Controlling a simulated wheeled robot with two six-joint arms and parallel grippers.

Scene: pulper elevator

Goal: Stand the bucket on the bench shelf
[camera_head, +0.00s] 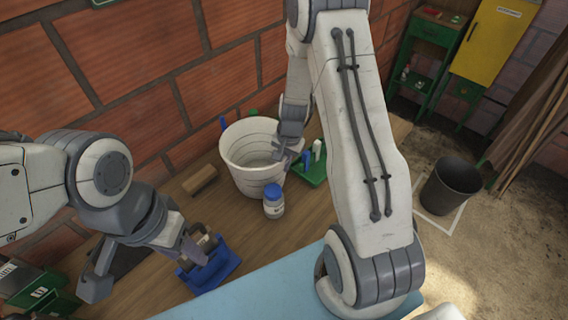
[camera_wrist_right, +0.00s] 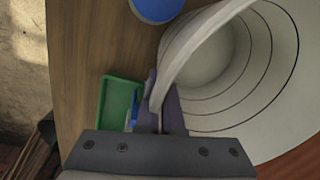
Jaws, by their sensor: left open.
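A white bucket (camera_head: 247,172) stands on the wooden bench against the brick wall, its open top facing up. My right gripper (camera_head: 283,150) is at its right rim. In the right wrist view the bucket (camera_wrist_right: 225,75) fills the right side, and its rim passes between the close-set fingers of my right gripper (camera_wrist_right: 163,112), which looks shut on it. My left gripper (camera_head: 145,265) is open and empty, low over the left part of the bench, beside a blue holder.
A white jar with a blue lid (camera_head: 273,201) stands close in front of the bucket. A green tray (camera_head: 313,172) lies right of it, a brown block (camera_head: 200,180) left of it. The blue holder (camera_head: 212,273) sits at front left. A dark bin (camera_head: 452,185) stands on the floor.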

